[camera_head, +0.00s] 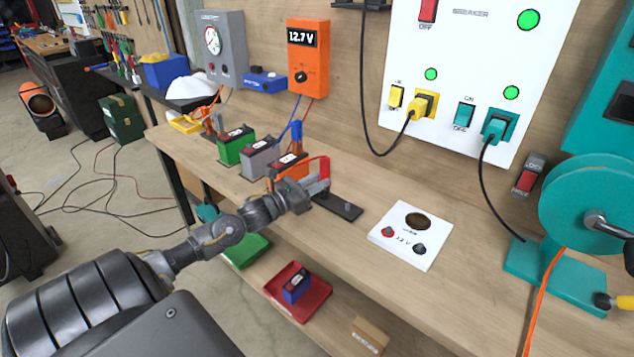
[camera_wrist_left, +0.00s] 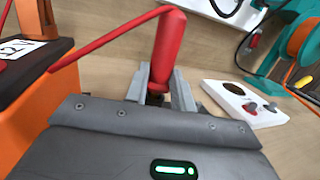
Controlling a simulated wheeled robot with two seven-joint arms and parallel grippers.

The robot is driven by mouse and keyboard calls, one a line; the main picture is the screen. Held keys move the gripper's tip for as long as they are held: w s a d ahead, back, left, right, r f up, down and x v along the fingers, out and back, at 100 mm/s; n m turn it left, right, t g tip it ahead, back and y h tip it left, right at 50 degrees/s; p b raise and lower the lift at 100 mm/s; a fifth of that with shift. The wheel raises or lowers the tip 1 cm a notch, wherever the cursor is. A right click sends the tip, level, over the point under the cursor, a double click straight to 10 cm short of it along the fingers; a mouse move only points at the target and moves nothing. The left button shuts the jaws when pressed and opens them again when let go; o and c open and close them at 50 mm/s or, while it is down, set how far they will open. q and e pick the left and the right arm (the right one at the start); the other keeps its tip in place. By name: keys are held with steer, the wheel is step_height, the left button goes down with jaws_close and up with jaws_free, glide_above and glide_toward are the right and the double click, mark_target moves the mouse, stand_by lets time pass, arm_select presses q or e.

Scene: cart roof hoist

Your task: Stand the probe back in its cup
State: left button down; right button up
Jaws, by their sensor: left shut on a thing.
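A red probe (camera_wrist_left: 168,52) stands roughly upright between the fingers of my left gripper (camera_wrist_left: 160,92) in the left wrist view. The left gripper is shut on it, and a red lead runs from its top to the left. In the head view the red probe (camera_head: 324,168) shows at the tip of my left gripper (camera_head: 316,187), beside an orange battery (camera_head: 290,168). A dark plate (camera_head: 330,205) with a small round fitting lies just right of the gripper. I cannot tell which part is the cup. The probe's lower end is hidden by the fingers. My right gripper is not in view.
A blue probe (camera_head: 296,134) stands behind the batteries. Grey (camera_head: 258,158) and green (camera_head: 236,146) batteries stand to the left. A white panel (camera_head: 400,246) with a round hole lies right on the bench. Bare bench top separates it from the teal reel (camera_head: 590,200).

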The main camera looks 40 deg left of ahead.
arm_select(q)
steer(key=shift+f+b, duration=0.6)
steer(key=shift+f, duration=0.1)
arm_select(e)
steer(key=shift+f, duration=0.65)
arm_select(q)
steer(key=c, duration=1.1)
jaws_free()
steer(key=shift+s+f, duration=0.1)
steer(key=shift+s, duration=0.1)
steer(key=b+v, duration=0.1)
steer(key=v, duration=0.8)
steer(key=shift+a+b, duration=0.1)
steer(key=shift+b, duration=0.3)
steer(key=shift+s+a, duration=0.15)
steer(key=shift+s, duration=0.5)
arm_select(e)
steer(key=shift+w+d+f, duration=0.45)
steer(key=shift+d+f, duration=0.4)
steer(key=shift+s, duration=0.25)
